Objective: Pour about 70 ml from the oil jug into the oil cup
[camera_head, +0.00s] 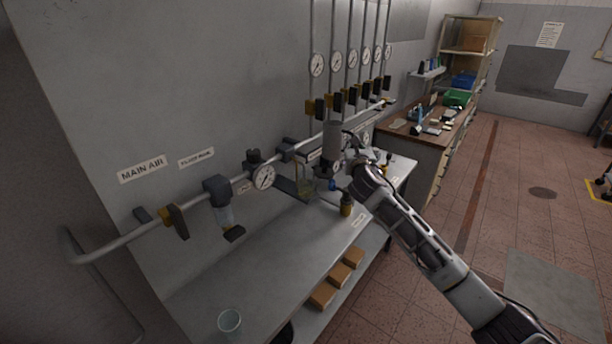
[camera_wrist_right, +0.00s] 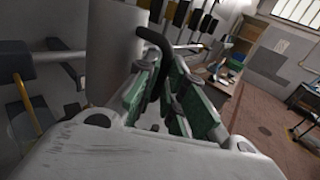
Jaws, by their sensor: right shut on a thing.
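The oil jug (camera_head: 333,140) is a grey cylinder held above the bench, close to the pipe wall, and looks roughly upright. It also shows in the right wrist view (camera_wrist_right: 113,50). My right gripper (camera_head: 352,168) is shut on its dark curved handle, between green-padded fingers in the wrist view (camera_wrist_right: 168,98). An empty clear glass (camera_head: 229,321) stands at the bench's near end. The jug's contents are hidden. My left gripper is out of view.
Pipes, a gauge (camera_head: 263,177) and valves stick out from the wall beside the jug. A small amber bottle (camera_head: 346,204) stands on the grey bench (camera_head: 215,283). Brown boxes (camera_head: 337,276) lie on the lower shelf. The bench's near middle is clear.

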